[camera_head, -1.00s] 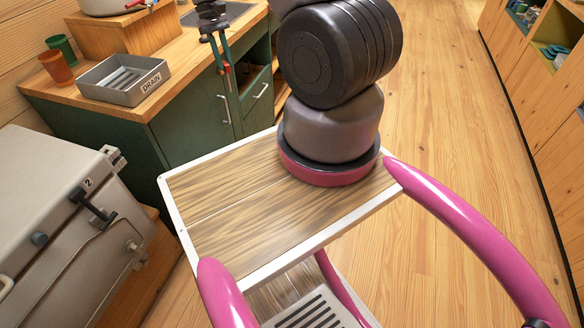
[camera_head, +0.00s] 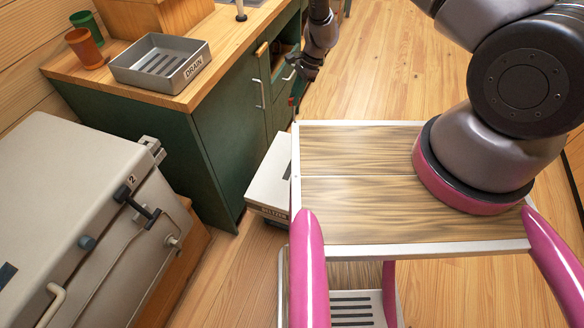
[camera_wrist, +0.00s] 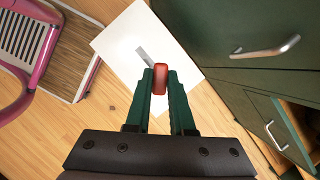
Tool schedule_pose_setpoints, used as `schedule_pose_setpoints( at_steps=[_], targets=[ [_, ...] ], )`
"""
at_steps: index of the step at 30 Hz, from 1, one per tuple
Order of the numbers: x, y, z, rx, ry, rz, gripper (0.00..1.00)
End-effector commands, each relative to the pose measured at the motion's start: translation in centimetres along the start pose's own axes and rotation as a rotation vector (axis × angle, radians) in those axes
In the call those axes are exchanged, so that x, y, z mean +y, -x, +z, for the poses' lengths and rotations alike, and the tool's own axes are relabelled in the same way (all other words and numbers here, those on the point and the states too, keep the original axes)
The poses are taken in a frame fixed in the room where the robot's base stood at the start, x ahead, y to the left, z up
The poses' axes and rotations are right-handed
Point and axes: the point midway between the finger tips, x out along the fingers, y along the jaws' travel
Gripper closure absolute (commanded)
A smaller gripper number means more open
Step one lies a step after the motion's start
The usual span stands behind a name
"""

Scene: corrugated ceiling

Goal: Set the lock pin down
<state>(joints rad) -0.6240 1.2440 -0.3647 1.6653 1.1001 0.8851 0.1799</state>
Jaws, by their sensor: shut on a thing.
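My gripper (camera_wrist: 160,82) is shut on the lock pin (camera_wrist: 160,75), whose red end shows between the green fingertips in the wrist view. A grey strip (camera_wrist: 145,56) shows just past the red part; I cannot tell if it is the pin's shaft or a mark on the white surface behind. In the head view my gripper (camera_head: 296,92) hangs beside the green cabinet's drawers, and the pin is too small there to make out. In the wrist view, the gripper is over a white-topped box (camera_wrist: 118,42), apparently above it.
The white box (camera_head: 268,178) stands on the floor between the green cabinet (camera_head: 225,130) and my wood-topped base. A grey drain tray (camera_head: 150,75), a green cup (camera_head: 86,24) and an orange cup (camera_head: 85,48) stand on the counter. A grey case (camera_head: 70,200) is at left.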

Motion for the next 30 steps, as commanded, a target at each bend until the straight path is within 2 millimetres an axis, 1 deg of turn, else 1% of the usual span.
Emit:
schedule_pose_setpoints(
  at_steps=[1, 3, 6, 9, 12, 17, 24, 30],
  targets=[
    [0.2, -2.6, 0.3, 0.001, -0.087, -0.028, 1.0],
    [0.1, -5.7, 0.5, 0.002, -0.218, -0.082, 1.0],
    [0.2, -9.2, 0.3, 0.002, -0.383, -0.151, 1.0],
    [0.6, -11.9, 0.0, 0.002, -0.515, -0.208, 1.0],
    [1.1, -13.9, -0.5, 0.001, -0.613, -0.25, 1.0],
    [1.5, -15.5, -1.1, -0.002, -0.703, -0.291, 1.0],
    [1.6, -19.4, -2.7, -0.003, -0.72, -0.299, 1.0],
    [1.6, -21.3, -3.5, -0.003, -0.718, -0.299, 1.0]
  ],
)
